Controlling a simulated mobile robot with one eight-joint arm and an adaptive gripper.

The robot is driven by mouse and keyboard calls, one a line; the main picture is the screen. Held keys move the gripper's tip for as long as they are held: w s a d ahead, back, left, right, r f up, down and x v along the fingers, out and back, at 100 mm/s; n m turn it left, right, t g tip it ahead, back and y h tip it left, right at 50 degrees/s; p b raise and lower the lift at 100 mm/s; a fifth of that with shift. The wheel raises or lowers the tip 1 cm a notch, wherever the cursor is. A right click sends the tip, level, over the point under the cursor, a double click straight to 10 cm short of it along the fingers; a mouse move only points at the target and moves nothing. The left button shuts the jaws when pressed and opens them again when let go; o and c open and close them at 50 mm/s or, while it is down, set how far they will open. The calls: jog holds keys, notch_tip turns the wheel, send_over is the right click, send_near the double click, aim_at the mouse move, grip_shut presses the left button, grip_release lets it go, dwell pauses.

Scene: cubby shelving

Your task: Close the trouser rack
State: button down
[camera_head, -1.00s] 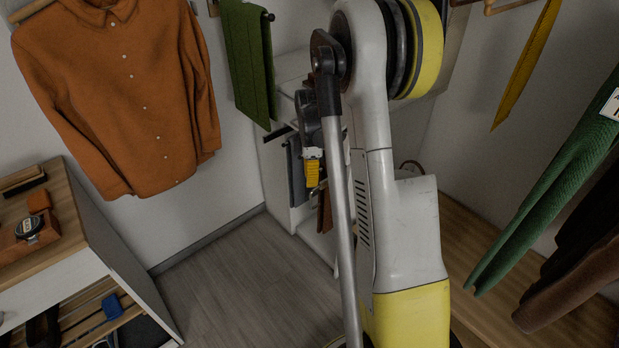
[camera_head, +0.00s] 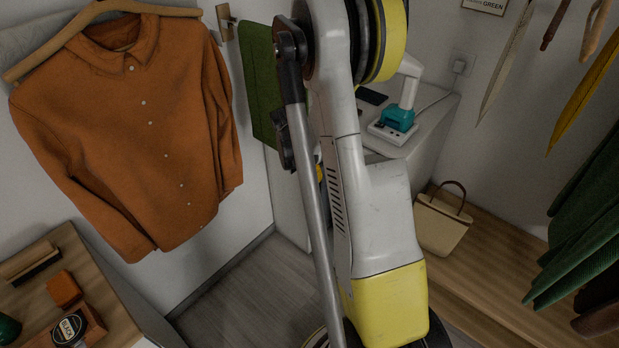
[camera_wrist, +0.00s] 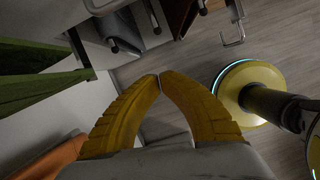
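My gripper (camera_wrist: 160,75) shows in the wrist view with its two yellow fingers arched together and their tips meeting, with nothing visible between them. What looks like the trouser rack (camera_wrist: 122,44) is at the top of the wrist view, beyond the fingertips, with dark bars and grey and brown hanging cloth. The fingertips look apart from it. A bent metal bar (camera_wrist: 232,38) lies to its right; I cannot tell whether it belongs to the rack. In the head view my arm hides the rack, and only a bit of yellow gripper (camera_head: 319,172) shows.
Behind my arm is a white counter (camera_head: 430,120) with a teal device (camera_head: 397,121). A cream bag (camera_head: 440,225) stands on the wooden bench at right.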

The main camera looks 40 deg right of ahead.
jog(key=d+f+b, duration=0.4)
jog(key=d+f, duration=0.2)
jog(key=f, duration=0.2)
jog(key=shift+s+d+f+b, duration=0.15)
jog(key=shift+s+f+b, duration=0.1)
jog(key=shift+s+b, duration=0.15)
jog(key=d, duration=0.4)
jog(key=shift+w, duration=0.2)
